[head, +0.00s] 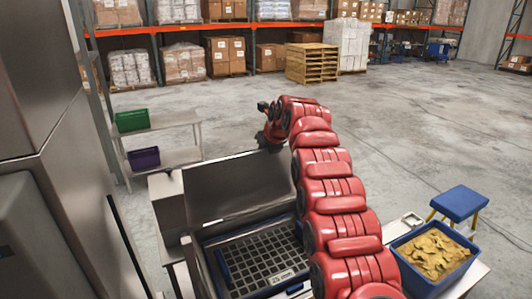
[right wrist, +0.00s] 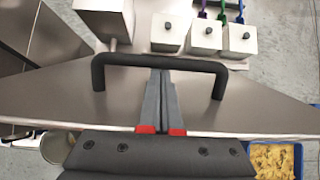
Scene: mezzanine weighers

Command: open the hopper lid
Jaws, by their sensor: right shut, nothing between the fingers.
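The hopper lid (head: 235,187) is a steel panel, raised and leaning up at the far side of the hopper. Below it the hopper mouth is uncovered and shows a dark grid (head: 258,262) with a "25 mm" label. My right arm reaches over the hopper, and my right gripper (head: 268,140) is by the lid's upper edge. In the right wrist view a black bar handle (right wrist: 115,60) stands on a steel panel. My right gripper (right wrist: 161,75) is shut and empty, its tips at the middle of the bar; whether they touch it I cannot tell. My left gripper is out of view.
A blue bin (head: 399,259) of yellow chips and a blue stool (head: 458,203) stand at right. A bench (head: 175,121) with green and purple crates is at back left. A tall steel cabinet (head: 70,190) closes the left side. Open floor lies beyond.

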